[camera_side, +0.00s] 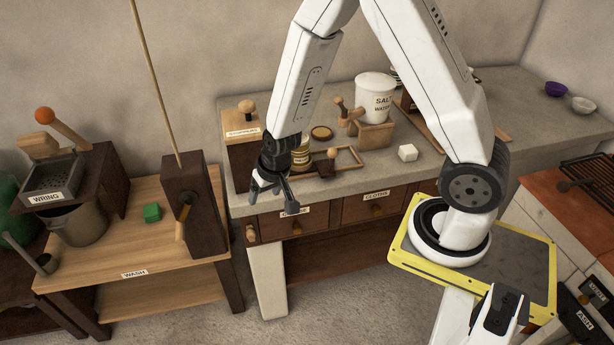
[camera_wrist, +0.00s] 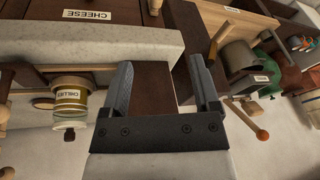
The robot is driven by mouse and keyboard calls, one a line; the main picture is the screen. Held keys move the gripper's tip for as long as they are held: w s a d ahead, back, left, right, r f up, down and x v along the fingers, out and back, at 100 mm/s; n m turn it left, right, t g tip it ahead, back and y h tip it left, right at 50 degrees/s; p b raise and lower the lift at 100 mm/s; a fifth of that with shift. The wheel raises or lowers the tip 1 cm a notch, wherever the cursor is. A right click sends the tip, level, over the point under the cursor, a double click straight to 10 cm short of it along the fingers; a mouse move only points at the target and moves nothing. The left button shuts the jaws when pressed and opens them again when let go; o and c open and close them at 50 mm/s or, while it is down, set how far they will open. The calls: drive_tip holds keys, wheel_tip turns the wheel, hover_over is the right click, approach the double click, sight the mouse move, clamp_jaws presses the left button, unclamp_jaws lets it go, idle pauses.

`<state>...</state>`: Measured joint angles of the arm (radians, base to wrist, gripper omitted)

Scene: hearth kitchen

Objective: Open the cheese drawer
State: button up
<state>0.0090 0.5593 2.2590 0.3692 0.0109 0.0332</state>
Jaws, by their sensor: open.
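The cheese drawer (camera_wrist: 30,18) shows in part at the top left of the wrist view, with its white CHEESE label (camera_wrist: 88,15). The drawer looks shut. My gripper (camera_side: 272,193) is open and empty, pointing down at the counter's front left corner, above the drawer. In the wrist view, its fingers (camera_wrist: 160,65) stand apart with nothing between them.
The CLOTHS drawer (camera_side: 375,206) is to the right. A chillies jar (camera_wrist: 70,95) stands on the counter close to my gripper. A wooden peg (camera_side: 250,233) sticks out at the counter's left end. The wash bench (camera_side: 140,275) stands left; floor in front is clear.

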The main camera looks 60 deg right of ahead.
wheel_tip(320, 180, down, 12)
drive_tip(key=w+d+m+h, duration=0.2)
drive_tip(key=d+m, duration=0.1)
drive_tip(key=n+t+h, duration=0.1)
drive_tip(key=t+h, duration=0.8)
drive_tip(key=h, duration=0.2)
approach(298, 232)
drive_tip(key=x, duration=0.3)
drive_tip(key=shift+s, duration=0.15)
drive_tip(key=shift+x, duration=3.9)
drive_tip(key=shift+a+f, duration=0.1)
clamp_jaws()
